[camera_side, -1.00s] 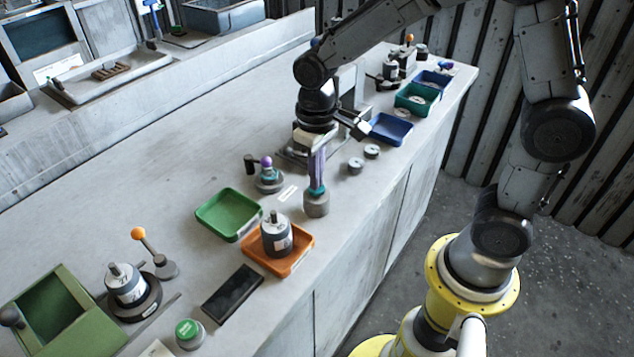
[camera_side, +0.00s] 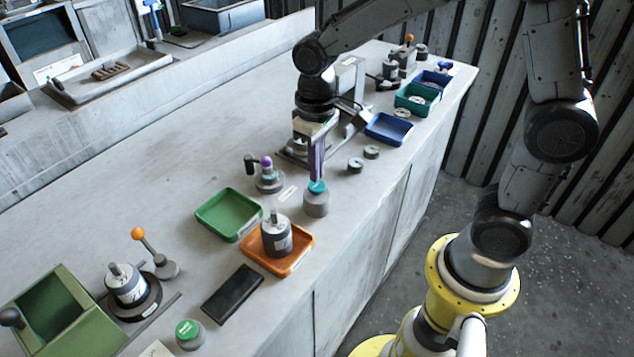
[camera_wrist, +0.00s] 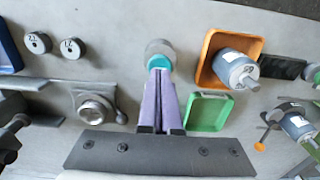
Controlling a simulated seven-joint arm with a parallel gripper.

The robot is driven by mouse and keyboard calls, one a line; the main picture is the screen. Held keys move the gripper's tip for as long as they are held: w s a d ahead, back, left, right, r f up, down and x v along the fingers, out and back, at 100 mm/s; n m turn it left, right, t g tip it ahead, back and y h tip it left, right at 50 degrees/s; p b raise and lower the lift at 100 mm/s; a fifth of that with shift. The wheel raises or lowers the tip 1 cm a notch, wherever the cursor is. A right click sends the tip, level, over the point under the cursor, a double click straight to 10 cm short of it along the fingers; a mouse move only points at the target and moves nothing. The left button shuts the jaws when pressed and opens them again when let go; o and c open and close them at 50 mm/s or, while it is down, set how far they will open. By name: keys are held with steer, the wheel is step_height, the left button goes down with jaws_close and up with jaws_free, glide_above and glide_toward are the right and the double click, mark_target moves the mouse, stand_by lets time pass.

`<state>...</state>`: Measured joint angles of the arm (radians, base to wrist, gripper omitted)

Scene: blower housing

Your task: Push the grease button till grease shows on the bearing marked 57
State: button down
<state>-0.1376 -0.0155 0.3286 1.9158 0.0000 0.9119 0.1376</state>
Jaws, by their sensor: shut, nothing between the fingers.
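A teal-topped button (camera_side: 317,187) sits on a grey round base (camera_side: 316,205) near the bench's front edge. It also shows in the wrist view (camera_wrist: 158,62). My gripper (camera_side: 317,179) is shut and empty, its purple fingers pointing down at the teal cap. In the wrist view its fingertips (camera_wrist: 159,72) meet the cap's edge in the picture; I cannot tell whether they touch it. Two loose grey bearings, one nearer (camera_side: 356,164) and one farther (camera_side: 372,152), lie to the right. Their marks (camera_wrist: 38,42) (camera_wrist: 71,48) are too small to read surely. I make out no 57 and no grease.
A purple-knobbed fixture (camera_side: 268,178) stands left of my gripper. An orange tray (camera_side: 298,262) holding a motor (camera_side: 276,236), and a green tray (camera_side: 222,222), are close by. A blue tray (camera_side: 389,129) lies behind the bearings. A green button (camera_side: 189,332) is at the front left.

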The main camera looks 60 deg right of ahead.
steer(key=shift+r, duration=2.45)
step_height(320, 180, up, 5)
steer(key=t, duration=0.2)
glide_above(317, 184)
steer(key=s+d, duration=0.2)
steer(key=s, duration=0.1)
steer(key=s+d+t, duration=0.2)
steer(key=s+t, duration=0.1)
steer(key=s, duration=1)
steer(key=shift+d+f+t, duration=0.2)
steer(key=shift+t, duration=0.1)
steer(key=c, duration=1.5)
jaws_free()
steer(key=shift+c, duration=0.2)
